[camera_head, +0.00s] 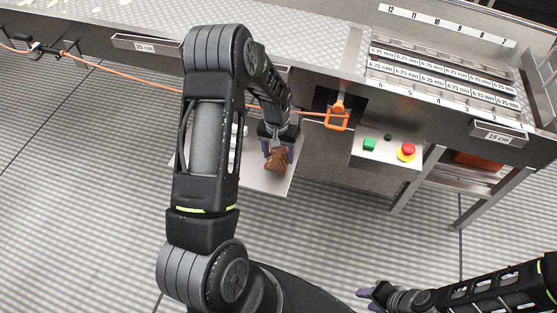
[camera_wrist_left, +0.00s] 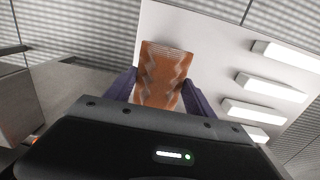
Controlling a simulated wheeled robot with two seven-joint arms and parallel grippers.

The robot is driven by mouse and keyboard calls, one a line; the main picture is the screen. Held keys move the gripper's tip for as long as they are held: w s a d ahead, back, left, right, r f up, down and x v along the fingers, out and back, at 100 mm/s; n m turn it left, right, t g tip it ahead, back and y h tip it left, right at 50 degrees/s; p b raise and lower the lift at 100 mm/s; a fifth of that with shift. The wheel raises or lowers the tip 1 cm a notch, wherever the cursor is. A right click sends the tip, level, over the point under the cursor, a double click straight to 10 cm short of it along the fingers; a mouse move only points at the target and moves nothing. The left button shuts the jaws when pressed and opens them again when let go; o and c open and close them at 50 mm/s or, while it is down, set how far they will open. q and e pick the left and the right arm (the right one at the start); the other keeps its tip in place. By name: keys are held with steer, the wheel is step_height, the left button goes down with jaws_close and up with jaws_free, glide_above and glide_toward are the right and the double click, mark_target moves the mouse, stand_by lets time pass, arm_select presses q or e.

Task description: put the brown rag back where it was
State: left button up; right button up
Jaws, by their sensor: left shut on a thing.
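The brown rag (camera_head: 277,158) is a rust-brown cloth with a paler zigzag pattern. In the left wrist view the rag (camera_wrist_left: 161,75) stands out between the two purple fingers of my left gripper (camera_wrist_left: 158,98), which is shut on it. In the head view my left gripper (camera_head: 276,146) holds the rag over the pale shelf (camera_head: 255,182); I cannot tell whether the rag touches it. My right gripper (camera_head: 366,293) is at the lower right, far from the rag, and its jaw opening is too small to judge.
White blocks (camera_wrist_left: 258,83) lie in a row on the shelf, right of the rag in the left wrist view. An orange handle (camera_head: 338,117) and a panel with a green button (camera_head: 369,144) and red button (camera_head: 406,150) are to the right. A numbered rack (camera_head: 440,75) stands behind.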

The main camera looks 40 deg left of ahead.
mark_target(279, 160)
arm_select(q)
steer(key=shift+f, duration=1.85)
steer(key=shift+f+b, duration=0.15)
steer(key=shift+b, duration=0.2)
steer(key=o, duration=1.3)
step_height(279, 160, up, 12)
steer(key=shift+s+a+r+p, duration=0.1)
steer(key=shift+a+r+p, duration=0.05)
steer(key=shift+p, duration=0.55)
